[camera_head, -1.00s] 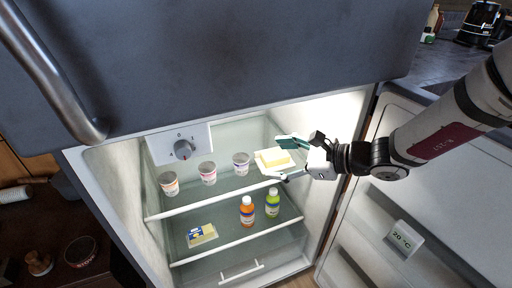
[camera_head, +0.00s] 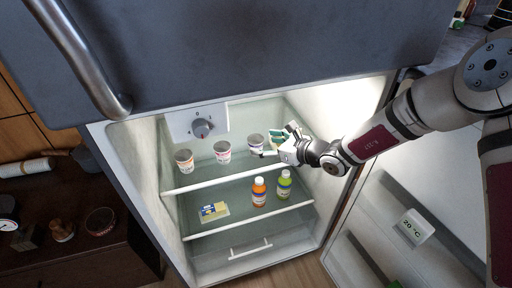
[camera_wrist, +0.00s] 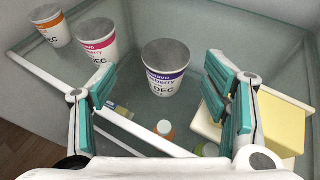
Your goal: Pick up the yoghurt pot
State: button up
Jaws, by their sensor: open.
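Three yoghurt pots stand upright on the top fridge shelf: an orange-banded pot (camera_head: 184,160), a red-banded pot (camera_head: 222,152) and a purple-banded pot (camera_head: 255,142). The wrist view shows them too: orange (camera_wrist: 50,25), red (camera_wrist: 97,46) and purple (camera_wrist: 165,70). My gripper (camera_head: 270,147) is open and empty, just right of the purple-banded pot in the head view. In the wrist view the purple-banded pot appears between the two teal-padded fingers, ahead of them. I cannot tell whether either finger touches it.
A yellow block (camera_wrist: 278,122) in a pale dish lies right of the gripper on the same shelf. The lower shelf holds an orange bottle (camera_head: 258,192), a green bottle (camera_head: 284,184) and a yellow-blue pack (camera_head: 214,211). The shelf's front rail (camera_head: 205,186) and the fridge walls bound the space.

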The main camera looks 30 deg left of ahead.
aim_at(257, 140)
jog(key=shift+w+b+x, duration=0.2)
jog(key=shift+b+x, duration=0.25)
jog(key=shift+x, duration=0.9)
jog(key=shift+w+b+x, duration=0.2)
jog(key=shift+b+x, duration=0.25)
jog(key=shift+x, duration=0.9)
jog(key=shift+r, duration=0.1)
jog(key=c, duration=1.3)
